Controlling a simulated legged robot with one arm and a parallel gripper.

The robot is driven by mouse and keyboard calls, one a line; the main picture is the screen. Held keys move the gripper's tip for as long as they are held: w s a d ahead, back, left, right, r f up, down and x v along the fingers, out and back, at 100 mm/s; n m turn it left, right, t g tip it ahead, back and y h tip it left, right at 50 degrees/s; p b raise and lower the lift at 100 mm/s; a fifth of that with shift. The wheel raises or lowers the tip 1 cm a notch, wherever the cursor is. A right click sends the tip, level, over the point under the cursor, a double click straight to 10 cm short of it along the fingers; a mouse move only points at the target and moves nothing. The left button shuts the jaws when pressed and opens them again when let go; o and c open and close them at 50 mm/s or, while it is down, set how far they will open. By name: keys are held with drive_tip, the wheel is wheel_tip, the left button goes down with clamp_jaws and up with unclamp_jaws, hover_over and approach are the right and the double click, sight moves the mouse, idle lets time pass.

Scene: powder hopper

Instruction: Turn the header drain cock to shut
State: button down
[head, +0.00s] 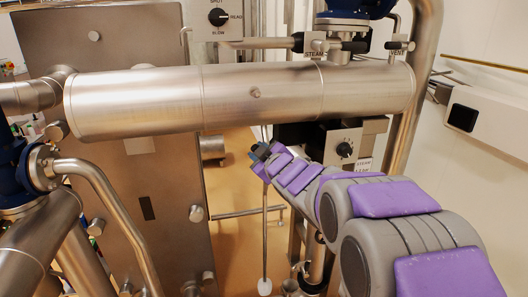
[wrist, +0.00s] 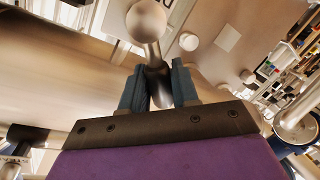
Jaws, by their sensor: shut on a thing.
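The header (head: 255,96) is a wide brushed-metal pipe running across the upper head view. My gripper (head: 262,152) is just below the header's middle, at the end of my arm. In the wrist view my gripper's (wrist: 159,88) two blue fingers are shut on a dark handle (wrist: 158,84), apparently the drain cock's. A metal stem runs from it to a pale rounded part (wrist: 147,20) at the top. In the head view my gripper and the header hide most of the cock, and I cannot tell its lever angle.
A thin vertical rod (head: 264,225) hangs below my gripper with a pale end near the floor. A control box with a black knob (head: 344,149) is close to my arm. Overhead are steam and vent valve lines (head: 316,44). A metal door (head: 140,190) stands left.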

wheel_tip(320, 180, down, 6)
drive_tip(key=a+n+h+b, duration=0.1)
drive_tip(key=n+h+b, duration=0.2)
drive_tip(key=n, duration=0.6)
drive_tip(key=shift+s+a, duration=0.2)
drive_tip(key=shift+a, duration=0.15)
drive_tip(key=shift+d+f, duration=0.1)
drive_tip(key=shift+f, duration=0.05)
drive_tip(key=c, duration=1.1)
unclamp_jaws()
drive_tip(key=shift+s, duration=0.1)
drive_tip(key=shift+o, duration=0.5)
drive_tip(key=shift+r, duration=0.25)
drive_tip(key=shift+a+r, duration=0.2)
drive_tip(key=shift+a, duration=0.15)
